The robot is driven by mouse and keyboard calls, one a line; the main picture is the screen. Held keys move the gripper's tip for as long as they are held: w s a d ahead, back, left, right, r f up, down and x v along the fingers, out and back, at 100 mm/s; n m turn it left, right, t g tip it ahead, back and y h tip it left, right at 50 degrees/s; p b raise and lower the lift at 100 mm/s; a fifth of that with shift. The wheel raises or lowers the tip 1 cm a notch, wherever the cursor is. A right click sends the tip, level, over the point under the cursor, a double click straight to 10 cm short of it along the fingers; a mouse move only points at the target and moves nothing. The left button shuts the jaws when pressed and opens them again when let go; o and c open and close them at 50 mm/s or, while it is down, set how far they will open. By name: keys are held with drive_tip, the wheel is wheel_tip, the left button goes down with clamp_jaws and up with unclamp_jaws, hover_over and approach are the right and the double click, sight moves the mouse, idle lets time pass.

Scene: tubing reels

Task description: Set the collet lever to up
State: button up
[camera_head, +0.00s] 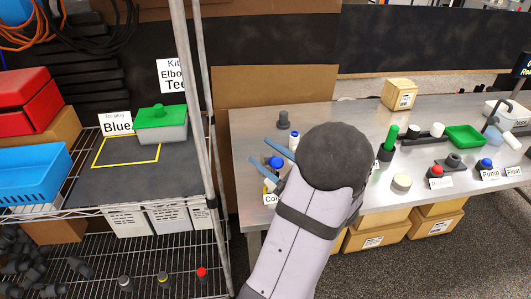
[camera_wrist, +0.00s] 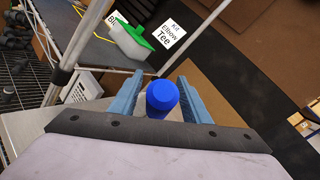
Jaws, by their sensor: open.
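A blue knob (camera_head: 276,162), which I take to be the collet lever's end, is at the left end of the steel table above a white label (camera_head: 269,199) that starts with "Co". My gripper (camera_head: 262,149) is open, its two blue fingers on either side of the knob. In the wrist view the blue knob (camera_wrist: 162,98) sits between the open fingers of my gripper (camera_wrist: 161,76), with a small gap showing. A pale part shows below the knob. My wrist and arm hide much of the fixture, and I cannot tell the lever's position.
A wire shelf (camera_head: 215,240) with a metal post is left of the table. A green stick (camera_head: 390,138), a green tray (camera_head: 465,136) and labelled buttons are to the right.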

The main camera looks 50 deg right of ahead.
clamp_jaws()
drive_tip(key=shift+w, duration=0.1)
drive_tip(key=shift+r, duration=0.15)
drive_tip(key=w+d+r+m+g+y+p, duration=0.1)
drive_tip(key=w+d+m+g+y+p, duration=0.3)
drive_tip(key=p, duration=2.2)
drive_tip(key=shift+w+d+r+m+g+y, duration=0.3)
drive_tip(key=shift+w+d+m+g+y, duration=0.15)
drive_tip(key=shift+w+d+g, duration=1.8)
drive_tip(key=shift+s+a+g, duration=0.15)
drive_tip(key=shift+s+g, duration=0.1)
